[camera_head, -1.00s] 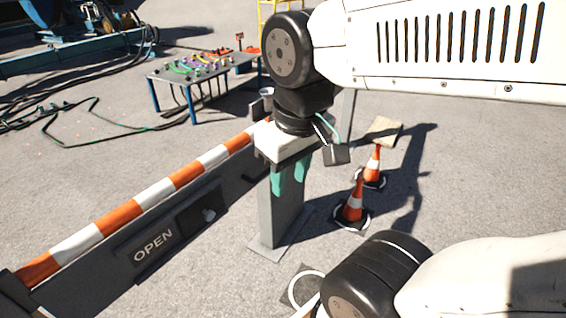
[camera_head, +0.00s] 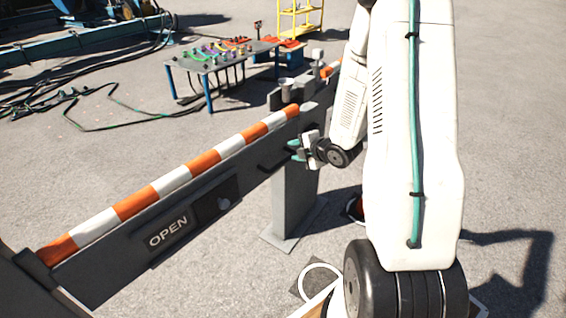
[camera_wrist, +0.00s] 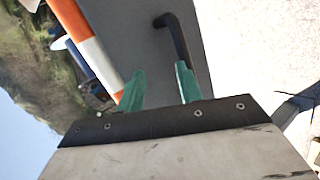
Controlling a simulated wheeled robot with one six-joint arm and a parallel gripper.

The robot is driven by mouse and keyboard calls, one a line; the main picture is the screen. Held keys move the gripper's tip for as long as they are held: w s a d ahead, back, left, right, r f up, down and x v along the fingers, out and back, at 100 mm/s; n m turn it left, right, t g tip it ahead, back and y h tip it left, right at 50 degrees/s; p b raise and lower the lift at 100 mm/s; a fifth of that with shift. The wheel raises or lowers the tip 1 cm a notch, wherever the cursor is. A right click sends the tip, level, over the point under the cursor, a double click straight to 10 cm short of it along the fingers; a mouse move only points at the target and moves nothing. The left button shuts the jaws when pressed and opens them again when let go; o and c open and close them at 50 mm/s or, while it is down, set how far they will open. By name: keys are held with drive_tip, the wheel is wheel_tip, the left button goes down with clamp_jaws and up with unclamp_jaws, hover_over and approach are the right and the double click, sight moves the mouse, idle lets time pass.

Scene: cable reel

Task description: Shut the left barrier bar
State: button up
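The orange-and-white striped barrier bar (camera_head: 188,172) runs from the lower left up to a grey post (camera_head: 293,195) in the head view. A dark panel marked OPEN (camera_head: 168,232) is on its near face. It also shows in the wrist view (camera_wrist: 95,55). A black bent handle (camera_wrist: 178,38) projects from the bar's face; in the head view it is small (camera_head: 272,164). My gripper (camera_head: 294,150) is beside the bar near the handle. Its green fingers (camera_wrist: 160,75) are apart, with the handle's lower end close to the right fingertip. I cannot tell whether they touch.
A table with coloured plugs (camera_head: 222,60) stands beyond the bar, with cables on the ground at left. A cone (camera_head: 355,207) is mostly hidden behind my arm. A yellow rack (camera_head: 300,18) is at the back. Open paving lies beyond the bar.

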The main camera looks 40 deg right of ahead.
sight(274, 155)
wheel_tip(274, 155, down, 5)
drive_tip(key=s+n+t+y, duration=0.3)
drive_tip(key=x, duration=0.7)
drive_tip(key=shift+w+a+f, duration=0.1)
drive_tip(key=shift+w+a, duration=0.05)
drive_tip(key=shift+w, duration=0.2)
clamp_jaws()
drive_tip(key=shift+n+y, duration=0.6)
drive_tip(key=shift+y, duration=0.1)
drive_tip(key=x, duration=0.4)
drive_tip(key=r+x, duration=0.1)
drive_tip(key=x, duration=0.2)
drive_tip(key=shift+w+d+r, duration=0.1)
drive_tip(key=shift+w+d, duration=0.2)
drive_tip(key=shift+d, duration=0.05)
drive_tip(key=shift+w+r, duration=0.15)
drive_tip(key=shift+w, duration=0.1)
